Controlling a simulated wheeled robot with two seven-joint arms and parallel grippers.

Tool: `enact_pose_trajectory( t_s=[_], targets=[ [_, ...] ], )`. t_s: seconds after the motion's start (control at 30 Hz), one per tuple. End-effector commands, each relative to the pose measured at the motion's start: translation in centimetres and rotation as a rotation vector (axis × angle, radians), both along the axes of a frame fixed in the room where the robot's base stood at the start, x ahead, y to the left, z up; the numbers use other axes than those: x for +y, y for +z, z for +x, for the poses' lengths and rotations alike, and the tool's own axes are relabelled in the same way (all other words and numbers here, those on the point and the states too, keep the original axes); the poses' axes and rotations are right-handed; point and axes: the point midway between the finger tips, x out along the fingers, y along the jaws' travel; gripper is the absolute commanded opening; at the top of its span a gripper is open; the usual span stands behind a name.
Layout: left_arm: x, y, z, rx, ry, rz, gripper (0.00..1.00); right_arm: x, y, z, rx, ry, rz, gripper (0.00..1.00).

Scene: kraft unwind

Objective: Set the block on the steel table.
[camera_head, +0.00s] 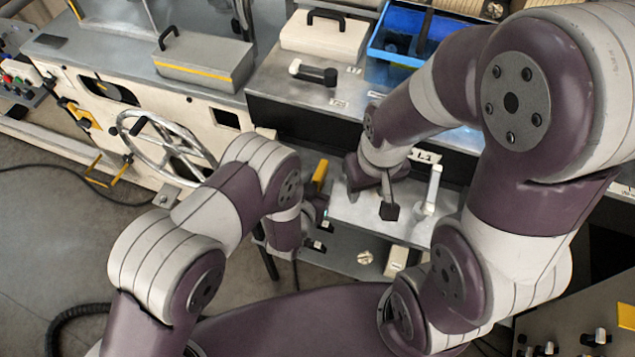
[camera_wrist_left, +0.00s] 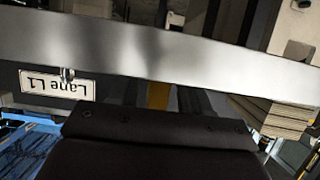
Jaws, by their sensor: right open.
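A yellow block (camera_head: 320,173) stands up at the left end of the steel table (camera_head: 348,212). My left gripper (camera_head: 317,208) is at this table's left edge, with the block at its fingers. In the left wrist view the block (camera_wrist_left: 158,95) shows between the two dark fingers, and the gripper appears shut on it. Its lower part is hidden, and I cannot tell whether it touches the table. My right gripper (camera_head: 377,196) is open above the steel table, with nothing visible in it.
A white upright handle (camera_head: 431,190) stands on the table's right side. Behind is a higher bench with a black-and-white tool (camera_head: 313,72), a pale case (camera_head: 323,37) and a blue bin (camera_head: 400,36). A handwheel (camera_head: 167,145) is at the left. The table's front middle is clear.

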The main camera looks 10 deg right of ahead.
Motion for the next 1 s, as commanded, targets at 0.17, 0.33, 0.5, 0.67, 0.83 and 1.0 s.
enact_pose_trajectory(
  t_s=[0.17,0.33,0.5,0.67,0.83,1.0],
  targets=[
    [0.0,0.1,0.0,0.000,0.000,0.000,0.51,0.0,0.1,0.0,0.000,0.000,0.000,0.47],
    [0.0,0.9,0.0,-0.001,0.000,-0.001,0.51,0.0,0.8,0.0,0.000,0.000,0.000,0.47],
    [1.9,2.6,-2.9,0.003,-0.001,0.004,0.51,0.0,3.3,0.0,0.000,0.000,0.000,0.47],
    [4.2,4.1,-6.2,0.001,-0.001,0.003,0.51,0.0,5.3,0.0,-0.001,0.000,0.000,0.47],
    [5.7,4.9,-8.6,0.000,0.000,0.001,0.51,0.0,6.3,0.0,0.000,0.000,0.000,0.47],
    [6.2,5.0,-9.3,0.000,0.000,0.000,0.51,0.0,6.4,0.0,0.000,0.000,0.000,0.47]
  ],
)
